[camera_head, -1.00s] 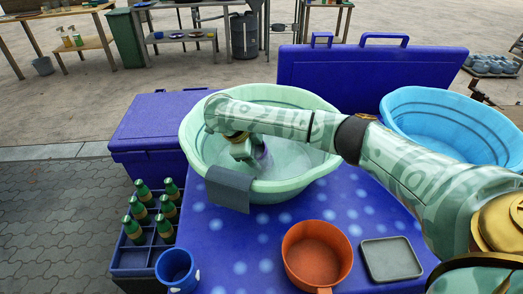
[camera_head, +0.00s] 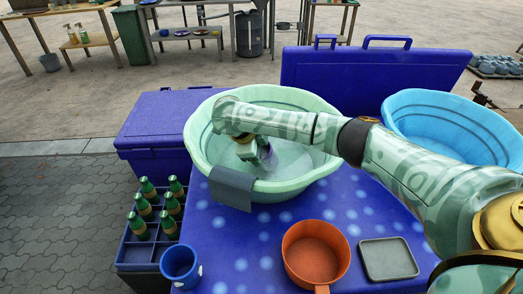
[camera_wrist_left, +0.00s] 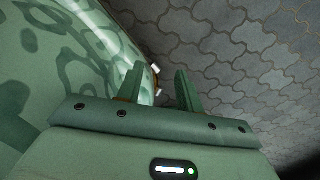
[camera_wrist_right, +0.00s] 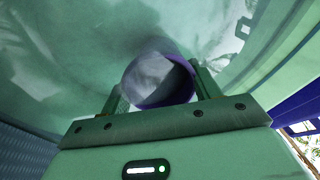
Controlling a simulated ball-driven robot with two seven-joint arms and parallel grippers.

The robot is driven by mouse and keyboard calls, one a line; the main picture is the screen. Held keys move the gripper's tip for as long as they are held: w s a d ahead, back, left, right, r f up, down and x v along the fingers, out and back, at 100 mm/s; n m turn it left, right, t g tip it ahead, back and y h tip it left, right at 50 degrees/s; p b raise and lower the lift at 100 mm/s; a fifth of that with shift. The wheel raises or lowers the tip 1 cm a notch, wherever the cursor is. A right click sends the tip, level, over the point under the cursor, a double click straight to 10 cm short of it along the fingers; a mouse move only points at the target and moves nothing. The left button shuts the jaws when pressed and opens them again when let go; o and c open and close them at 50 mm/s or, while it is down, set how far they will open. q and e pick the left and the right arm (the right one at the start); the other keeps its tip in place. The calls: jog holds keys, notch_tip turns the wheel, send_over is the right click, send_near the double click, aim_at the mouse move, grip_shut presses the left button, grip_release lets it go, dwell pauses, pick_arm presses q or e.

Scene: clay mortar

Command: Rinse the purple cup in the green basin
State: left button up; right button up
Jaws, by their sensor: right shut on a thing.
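The green basin (camera_head: 325,170) stands on the blue table, with water in it. The purple cup (camera_head: 268,156) is inside the basin, partly hidden by my right gripper (camera_head: 254,160). In the right wrist view the purple cup (camera_wrist_right: 158,82) sits between the fingers of my right gripper (camera_wrist_right: 158,90), which is shut on it. The cup's round opening faces that camera. My left gripper (camera_wrist_left: 160,88) shows only in the left wrist view. Its fingers are apart with nothing between them, above the grey paving.
A grey cloth (camera_head: 232,188) hangs over the basin's front rim. An orange pan (camera_head: 316,252), a grey tray (camera_head: 389,259) and a blue mug (camera_head: 180,265) are in front. A blue basin (camera_head: 445,110) stands at right. A crate of green bottles (camera_head: 140,256) is at left.

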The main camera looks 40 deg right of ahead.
jog(key=shift+s+d+r, duration=0.15)
jog(key=shift+s+d, duration=0.05)
jog(key=shift+d, duration=0.05)
pick_arm(q)
jog(key=shift+r, duration=0.15)
jog(key=shift+s, duration=0.1)
